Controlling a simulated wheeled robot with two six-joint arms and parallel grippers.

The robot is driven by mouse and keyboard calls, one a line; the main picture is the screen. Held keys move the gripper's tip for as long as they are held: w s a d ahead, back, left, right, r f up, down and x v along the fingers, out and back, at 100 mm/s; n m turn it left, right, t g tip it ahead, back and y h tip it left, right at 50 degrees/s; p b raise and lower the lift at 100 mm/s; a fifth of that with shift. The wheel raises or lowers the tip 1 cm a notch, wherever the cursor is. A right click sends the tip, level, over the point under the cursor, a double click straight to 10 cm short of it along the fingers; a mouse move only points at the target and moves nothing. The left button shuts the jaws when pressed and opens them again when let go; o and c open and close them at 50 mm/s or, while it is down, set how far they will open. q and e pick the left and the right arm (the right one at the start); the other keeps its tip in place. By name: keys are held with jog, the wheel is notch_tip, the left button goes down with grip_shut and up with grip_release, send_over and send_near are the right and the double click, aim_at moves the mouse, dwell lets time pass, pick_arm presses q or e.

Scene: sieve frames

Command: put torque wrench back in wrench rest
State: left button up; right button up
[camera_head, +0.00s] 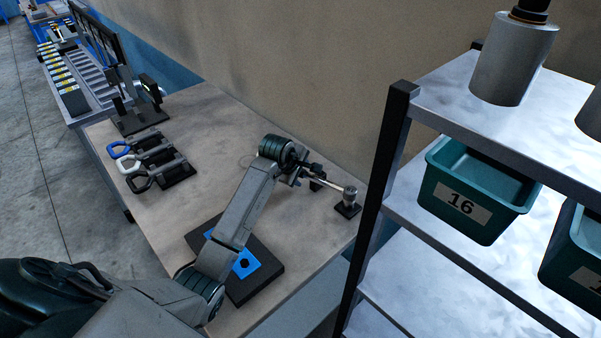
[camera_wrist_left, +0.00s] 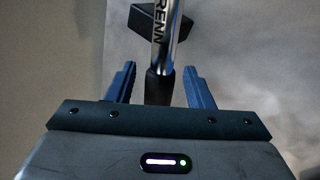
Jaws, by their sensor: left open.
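The torque wrench (camera_head: 330,185) has a silver shaft and lies at the far right of the table, with its head end at a black stand. In the left wrist view the wrench (camera_wrist_left: 165,38) shows a lettered silver shaft and a black grip between my fingers. The wrench rest shows as a black block (camera_wrist_left: 143,17) under the shaft and a black stand (camera_head: 347,210) under the head. My left gripper (camera_head: 303,174) is at the handle end of the wrench; in the wrist view its blue fingers (camera_wrist_left: 160,82) are open on both sides of the grip. My right gripper is out of view.
A black pad with a blue block (camera_head: 246,264) lies under my left arm. Several handled tools (camera_head: 155,160) sit at the table's left. A metal shelf (camera_head: 420,222) with a teal bin (camera_head: 450,205) stands at the right, and a wall runs behind the table.

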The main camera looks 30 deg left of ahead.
pick_arm(q)
jog(key=shift+f, duration=0.2)
jog(key=p+v, duration=0.7)
jog(key=v, duration=0.3)
jog(key=shift+r, duration=0.4)
jog(key=shift+s+a, duration=0.1)
jog(key=shift+a, duration=0.05)
